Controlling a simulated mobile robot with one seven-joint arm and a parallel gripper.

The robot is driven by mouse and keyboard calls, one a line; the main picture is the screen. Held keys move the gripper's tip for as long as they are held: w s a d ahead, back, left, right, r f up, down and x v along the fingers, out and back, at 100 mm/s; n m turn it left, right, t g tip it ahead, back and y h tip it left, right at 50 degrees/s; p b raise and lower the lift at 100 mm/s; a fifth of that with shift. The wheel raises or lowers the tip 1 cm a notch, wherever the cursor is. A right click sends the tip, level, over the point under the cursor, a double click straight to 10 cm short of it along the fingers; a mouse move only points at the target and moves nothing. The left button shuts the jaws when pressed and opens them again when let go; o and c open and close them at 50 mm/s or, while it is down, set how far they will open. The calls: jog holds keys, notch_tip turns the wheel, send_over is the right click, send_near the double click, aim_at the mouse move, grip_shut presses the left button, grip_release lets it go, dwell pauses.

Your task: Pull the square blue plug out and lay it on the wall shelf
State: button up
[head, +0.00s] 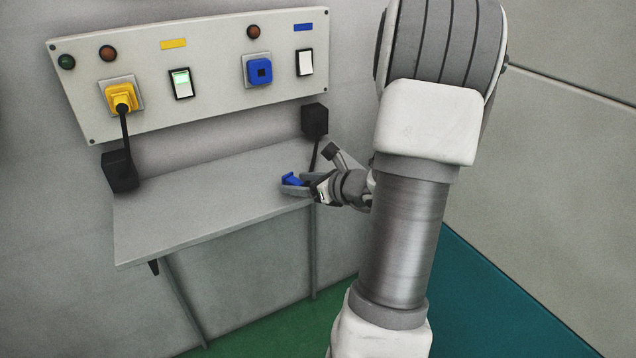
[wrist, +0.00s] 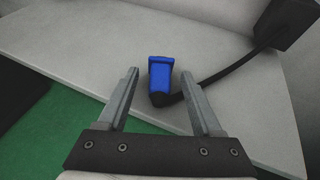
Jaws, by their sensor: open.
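The square blue plug (wrist: 160,72) lies on the grey wall shelf (wrist: 75,45), with its black cable running right to a black box. In the head view the plug (head: 293,179) is near the shelf's (head: 200,200) right end, partly hidden by my gripper. My gripper (wrist: 160,88) is open, its two fingers apart on either side of the plug's near end and cable, not visibly touching it. In the head view my gripper (head: 290,184) is low over the shelf. The blue socket (head: 259,70) on the wall panel is empty.
The panel (head: 215,85) also carries a yellow plug (head: 121,97) in its socket, a lit green switch (head: 181,83), a white switch (head: 305,62) and several lamps. Black cable boxes (head: 314,119) and (head: 120,171) flank the shelf. The shelf's middle and left are clear.

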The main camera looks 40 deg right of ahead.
jog(key=p+v, duration=0.3)
jog(key=v, duration=1.4)
jog(key=shift+w+a+r, duration=0.1)
